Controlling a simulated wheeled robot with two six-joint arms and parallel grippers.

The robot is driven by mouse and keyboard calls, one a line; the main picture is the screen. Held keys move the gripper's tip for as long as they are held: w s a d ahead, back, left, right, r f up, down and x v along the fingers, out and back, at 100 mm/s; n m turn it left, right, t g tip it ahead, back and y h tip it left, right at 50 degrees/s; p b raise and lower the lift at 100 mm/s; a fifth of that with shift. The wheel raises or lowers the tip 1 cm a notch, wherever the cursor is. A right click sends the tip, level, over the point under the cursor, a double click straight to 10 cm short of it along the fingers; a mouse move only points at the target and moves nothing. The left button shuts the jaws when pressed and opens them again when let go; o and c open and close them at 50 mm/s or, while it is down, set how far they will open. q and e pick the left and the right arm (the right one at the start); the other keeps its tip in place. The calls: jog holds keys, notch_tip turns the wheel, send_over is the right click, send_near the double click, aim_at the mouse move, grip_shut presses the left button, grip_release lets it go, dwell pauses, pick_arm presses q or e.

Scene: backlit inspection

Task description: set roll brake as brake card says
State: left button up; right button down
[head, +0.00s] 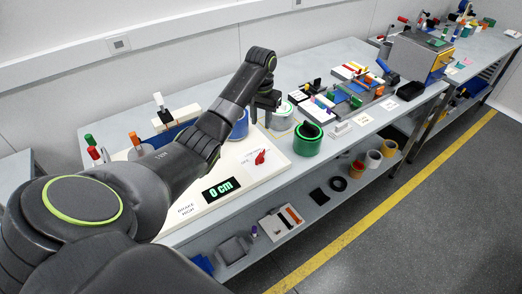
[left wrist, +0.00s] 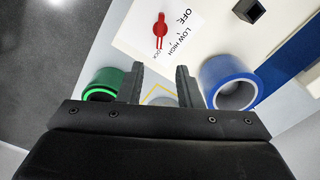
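The brake card (head: 186,210) reads "BRAKE HIGH" at the white board's front left. The red brake knob (head: 261,157) sits on a white label on that board. In the left wrist view the knob (left wrist: 160,30) lies beyond my fingertips, beside the words OFF, LOW, HIGH and LOCK. Its narrow lower end is towards LOCK; I cannot tell for sure which end is the pointer. My left gripper (head: 265,115) is above the board's back edge, apart from the knob. In the left wrist view its fingers (left wrist: 160,85) are open and empty. My right gripper is out of view.
A black display (head: 220,190) reads "0 cm". A green roll (head: 307,143) stands right of the board. A blue roll (head: 240,128) is partly behind my left arm. Coloured-handled tools (head: 135,145) stand at left. Trays with small parts (head: 355,90) fill the bench farther right.

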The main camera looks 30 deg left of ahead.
aim_at(261, 152)
pick_arm(q)
notch_tip(261, 152, down, 14)
jog(key=shift+r+p, duration=0.1)
jog(key=shift+p, duration=0.55)
grip_shut()
